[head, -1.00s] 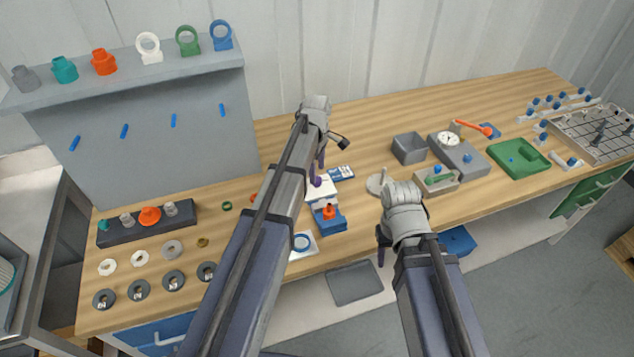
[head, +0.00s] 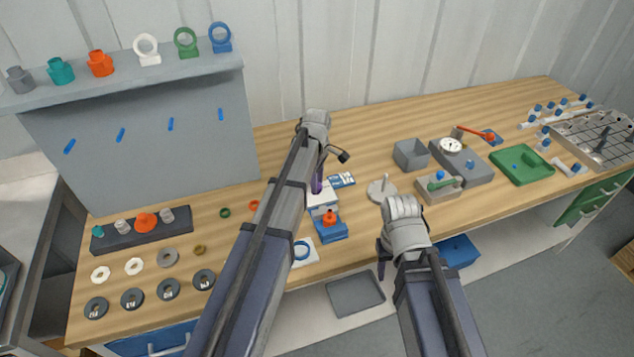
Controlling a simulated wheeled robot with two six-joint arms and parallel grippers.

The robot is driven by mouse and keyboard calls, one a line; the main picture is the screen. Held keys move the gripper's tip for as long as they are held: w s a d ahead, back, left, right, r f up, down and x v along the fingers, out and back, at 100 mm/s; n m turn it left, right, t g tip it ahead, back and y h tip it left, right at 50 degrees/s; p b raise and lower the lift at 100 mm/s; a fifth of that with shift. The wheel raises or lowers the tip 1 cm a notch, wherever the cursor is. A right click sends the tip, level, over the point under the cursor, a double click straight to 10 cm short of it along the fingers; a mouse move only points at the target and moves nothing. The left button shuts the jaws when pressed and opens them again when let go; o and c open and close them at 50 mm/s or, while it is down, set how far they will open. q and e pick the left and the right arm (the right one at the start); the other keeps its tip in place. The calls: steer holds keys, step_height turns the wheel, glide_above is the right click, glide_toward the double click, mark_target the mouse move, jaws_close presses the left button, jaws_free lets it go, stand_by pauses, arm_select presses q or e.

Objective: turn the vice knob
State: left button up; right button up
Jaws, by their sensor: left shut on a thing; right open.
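A small blue block with an orange knob (head: 330,217) on top stands near the table's front edge; I take it for the vice. A white block (head: 321,198) sits just behind the knob. My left gripper (head: 317,187) points down with its purple fingers at the white block, behind and left of the knob. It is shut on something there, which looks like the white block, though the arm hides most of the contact. My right gripper (head: 381,266) is open and empty, in front of the table's front edge, right of the blue block and clear of it.
A grey disc with a post (head: 382,190), a grey box with a green lever (head: 446,184) and a dial gauge (head: 451,145) stand to the right. A dark rack (head: 142,233) and several rings are further left.

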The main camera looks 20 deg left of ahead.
arm_select(q)
jaws_close()
steer(key=shift+m, duration=0.3)
steer(key=m, duration=0.4)
steer(key=shift+m, duration=0.4)
steer(key=m, duration=1.2)
steer(key=shift+m, duration=3.3)
